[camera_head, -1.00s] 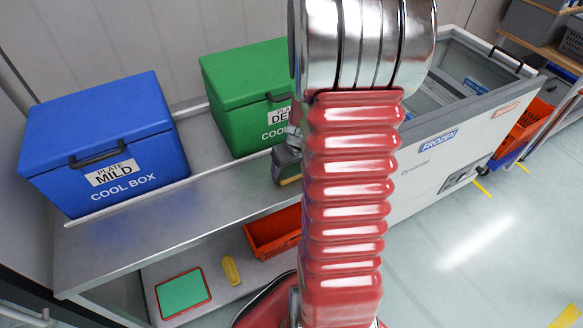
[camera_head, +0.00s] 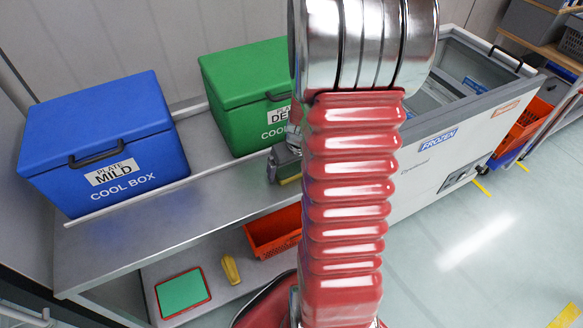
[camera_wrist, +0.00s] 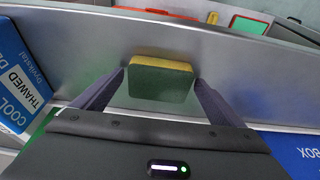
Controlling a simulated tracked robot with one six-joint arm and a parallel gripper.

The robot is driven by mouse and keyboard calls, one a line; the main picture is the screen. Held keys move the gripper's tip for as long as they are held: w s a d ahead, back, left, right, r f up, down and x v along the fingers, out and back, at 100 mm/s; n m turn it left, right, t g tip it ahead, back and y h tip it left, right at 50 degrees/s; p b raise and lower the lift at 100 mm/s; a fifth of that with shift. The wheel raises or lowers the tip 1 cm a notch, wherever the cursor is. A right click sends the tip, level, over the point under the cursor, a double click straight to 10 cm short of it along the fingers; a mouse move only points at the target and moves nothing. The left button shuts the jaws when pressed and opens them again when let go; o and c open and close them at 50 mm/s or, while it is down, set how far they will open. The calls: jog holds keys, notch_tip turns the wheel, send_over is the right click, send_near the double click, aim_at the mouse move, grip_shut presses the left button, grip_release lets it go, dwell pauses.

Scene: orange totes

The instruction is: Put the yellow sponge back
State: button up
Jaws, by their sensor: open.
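The yellow sponge (camera_wrist: 160,80), a block with a yellow edge and a dark green face, is between the two fingers of my gripper (camera_wrist: 160,88) in the wrist view. The fingers are apart, one at each side of it. Contact with the fingers is hard to tell. The grey steel counter (camera_wrist: 80,50) lies behind and around the sponge. In the head view my gripper (camera_head: 284,165) is beside the counter's front edge, just below the green cool box, partly hidden by my arm. A sliver of yellow shows at its lower end.
A blue cool box (camera_head: 100,135) and a green cool box (camera_head: 240,95) stand on the counter. An orange tote (camera_head: 272,232), a red-framed green pad (camera_head: 182,293) and a small yellow object (camera_head: 231,270) are on the lower shelf. A freezer (camera_head: 450,145) stands at right.

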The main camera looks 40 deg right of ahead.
jog(key=v, duration=1.1)
jog(key=shift+r, duration=0.4)
jog(key=shift+s+a, duration=0.1)
jog(key=shift+a, duration=0.05)
jog(key=s+a+r+n, duration=0.1)
jog(key=a+r, duration=0.3)
jog(key=a, duration=0.4)
jog(key=s+a+r+n+t, duration=0.1)
jog(key=s+a+r, duration=0.2)
jog(key=a, duration=0.6)
jog(key=s+a+r+n+t+y, duration=0.1)
jog(key=s+a+r, duration=0.1)
jog(key=a+r, duration=0.4)
jog(key=a, duration=0.3)
jog(key=shift+s, duration=0.3)
